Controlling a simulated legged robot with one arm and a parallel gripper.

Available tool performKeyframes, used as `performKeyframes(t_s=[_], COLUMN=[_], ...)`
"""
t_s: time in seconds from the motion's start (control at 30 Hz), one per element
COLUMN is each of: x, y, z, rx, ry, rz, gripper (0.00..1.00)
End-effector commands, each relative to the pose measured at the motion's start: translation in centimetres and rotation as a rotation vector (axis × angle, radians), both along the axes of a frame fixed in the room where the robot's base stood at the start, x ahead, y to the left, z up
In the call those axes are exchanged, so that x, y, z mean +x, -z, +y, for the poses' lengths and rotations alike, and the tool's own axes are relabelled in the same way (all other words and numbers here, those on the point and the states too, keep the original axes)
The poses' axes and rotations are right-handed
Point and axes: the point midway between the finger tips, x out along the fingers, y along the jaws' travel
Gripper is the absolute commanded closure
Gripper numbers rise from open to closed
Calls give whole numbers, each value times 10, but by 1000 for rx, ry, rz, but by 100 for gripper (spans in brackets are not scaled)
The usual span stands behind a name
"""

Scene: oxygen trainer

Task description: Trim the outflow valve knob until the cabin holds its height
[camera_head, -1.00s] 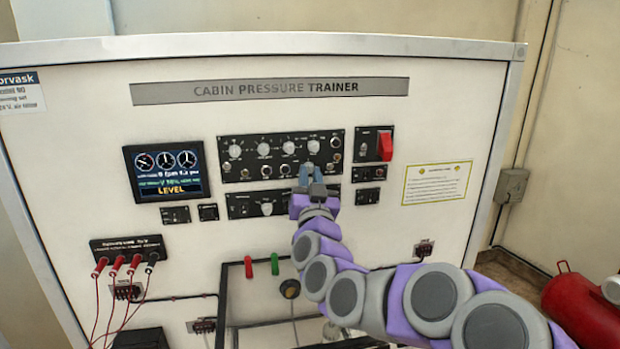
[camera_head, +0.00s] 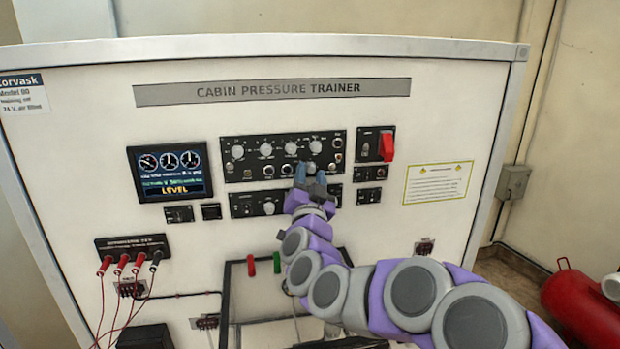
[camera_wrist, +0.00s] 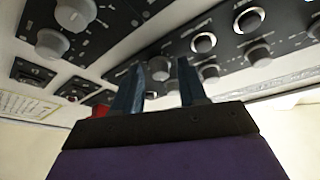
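The cabin pressure trainer (camera_head: 460,100) faces me. Its upper black panel (camera_head: 229,143) carries several grey knobs; the labels are too small to tell which is the outflow valve knob. My gripper (camera_head: 310,171) is at the panel's lower edge, its two blue fingers apart. A small knob (camera_head: 312,167) shows between the fingertips. In the wrist view a knob (camera_wrist: 158,69) also lies between the open fingers (camera_wrist: 161,62), with no clear contact. The display (camera_head: 168,172) reads LEVEL in yellow below three dials; its small text is not clearly legible.
A red-covered switch (camera_head: 387,147) is to the right. Red and black leads (camera_head: 123,262) hang at lower left. Red and green handles (camera_head: 277,262) stick out below.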

Motion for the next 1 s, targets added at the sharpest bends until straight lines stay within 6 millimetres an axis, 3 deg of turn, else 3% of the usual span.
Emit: performKeyframes(t_s=[0.47,1.0], x=[-10,-86], y=[3,32], z=[-1,-5], rx=[1,-1], ry=[-1,-1], rz=[0,2], gripper=[53,53])
